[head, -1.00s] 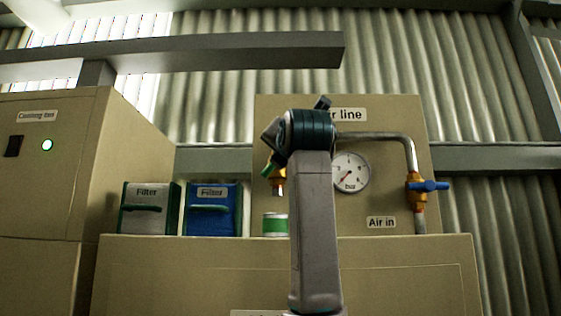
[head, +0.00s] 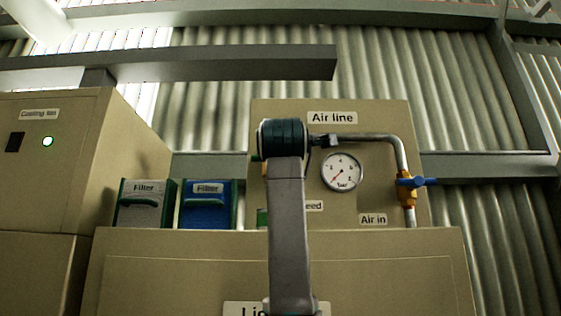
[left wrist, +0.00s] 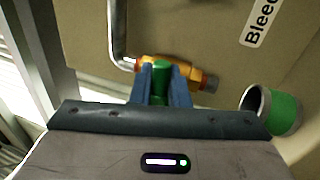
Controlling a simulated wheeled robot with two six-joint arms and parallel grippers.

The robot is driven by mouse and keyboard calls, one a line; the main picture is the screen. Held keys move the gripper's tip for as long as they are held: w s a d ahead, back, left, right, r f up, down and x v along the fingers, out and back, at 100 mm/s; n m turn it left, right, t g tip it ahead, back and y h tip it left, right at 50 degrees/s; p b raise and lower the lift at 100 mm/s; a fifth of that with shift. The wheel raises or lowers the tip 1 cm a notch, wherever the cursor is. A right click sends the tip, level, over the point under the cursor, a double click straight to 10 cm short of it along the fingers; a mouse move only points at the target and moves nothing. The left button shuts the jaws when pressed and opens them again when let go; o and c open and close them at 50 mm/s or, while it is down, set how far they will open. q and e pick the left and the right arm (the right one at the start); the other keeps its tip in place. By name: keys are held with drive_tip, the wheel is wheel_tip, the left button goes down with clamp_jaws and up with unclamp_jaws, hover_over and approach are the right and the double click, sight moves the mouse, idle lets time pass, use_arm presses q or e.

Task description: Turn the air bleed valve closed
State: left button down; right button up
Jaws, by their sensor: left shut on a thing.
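The air bleed valve is a brass body (left wrist: 192,77) with a green handle (left wrist: 161,71), at the end of a metal pipe (left wrist: 118,30) in the left wrist view. My left gripper (left wrist: 164,80) has its two blue-grey fingers on either side of the green handle and is shut on it. In the head view my left arm stands upright in front of the panel (head: 385,120) and hides most of the valve and the gripper. The handle's exact angle is hard to tell. My right gripper is in neither view.
A green-banded cup (left wrist: 285,112) stands beside the valve. A gauge (head: 342,172) and a blue-handled air-in valve (head: 408,190) are to the right. A grey filter box (head: 146,204) and a blue filter box (head: 205,205) stand left, near the cooling fan cabinet (head: 75,160).

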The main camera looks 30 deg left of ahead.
use_arm(q)
drive_tip(key=shift+f+m, duration=0.2)
drive_tip(key=shift+m, duration=0.3)
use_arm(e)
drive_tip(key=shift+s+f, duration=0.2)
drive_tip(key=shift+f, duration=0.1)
use_arm(q)
drive_tip(key=shift+w, duration=0.1)
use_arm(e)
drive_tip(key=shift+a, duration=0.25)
use_arm(q)
drive_tip(key=c, duration=1.5)
unclamp_jaws()
drive_tip(key=shift+o, duration=0.2)
drive_tip(key=shift+d, duration=0.1)
drive_tip(key=b+v, duration=0.4)
drive_tip(key=v, duration=0.7)
drive_tip(key=shift+b, duration=0.3)
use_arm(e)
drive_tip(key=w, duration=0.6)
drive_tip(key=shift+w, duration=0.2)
use_arm(q)
drive_tip(key=shift+r, duration=0.1)
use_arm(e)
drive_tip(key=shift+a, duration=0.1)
